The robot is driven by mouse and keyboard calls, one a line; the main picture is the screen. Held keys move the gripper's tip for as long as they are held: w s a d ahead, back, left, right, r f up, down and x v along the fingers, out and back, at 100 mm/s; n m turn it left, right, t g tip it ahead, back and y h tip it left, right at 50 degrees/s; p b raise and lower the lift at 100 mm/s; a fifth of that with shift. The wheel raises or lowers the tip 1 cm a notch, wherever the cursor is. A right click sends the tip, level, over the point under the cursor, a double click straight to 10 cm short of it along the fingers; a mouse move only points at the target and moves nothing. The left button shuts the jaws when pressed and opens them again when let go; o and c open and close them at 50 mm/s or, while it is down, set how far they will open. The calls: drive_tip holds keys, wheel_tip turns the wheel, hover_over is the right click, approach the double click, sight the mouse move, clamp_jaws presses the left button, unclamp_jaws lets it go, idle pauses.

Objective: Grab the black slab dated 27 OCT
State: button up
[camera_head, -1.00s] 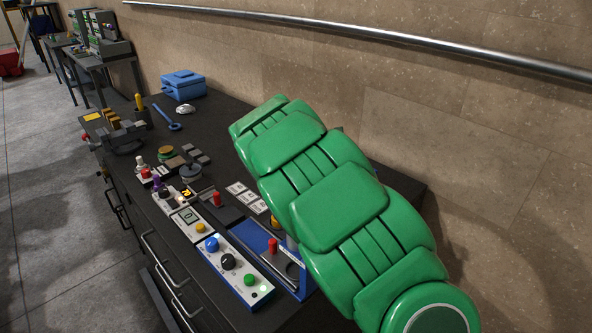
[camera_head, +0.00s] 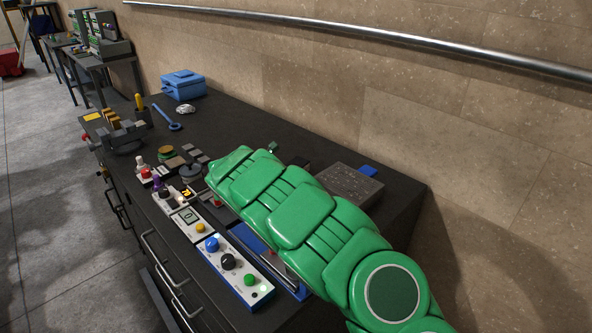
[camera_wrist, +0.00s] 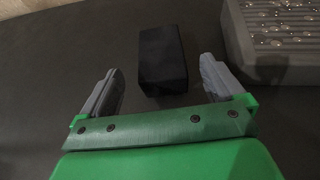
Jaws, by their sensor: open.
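A black block (camera_wrist: 162,60) lies on the dark bench top in the wrist view, ahead of my gripper. No date can be read on it there. My gripper (camera_wrist: 160,72) is open, with one grey finger to the left of the block and one to its right. The near end of the block reaches between the fingertips, with a gap on both sides.
A grey slab with shiny studs (camera_wrist: 280,32) lies close right of the right finger; a grey block (camera_head: 348,184) also stands behind my arm. Control boxes (camera_head: 230,265) line the bench's front edge. A blue toolbox (camera_head: 183,84) stands at the far end. The wall bounds the back.

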sight(295, 164)
drive_tip(key=shift+x, duration=3.1)
drive_tip(key=shift+d+r, duration=0.1)
drive_tip(key=shift+r, duration=0.05)
drive_tip(key=shift+c, duration=0.2)
drive_tip(key=c, duration=1.2)
drive_tip(key=shift+c, duration=0.4)
drive_tip(key=shift+r, duration=0.15)
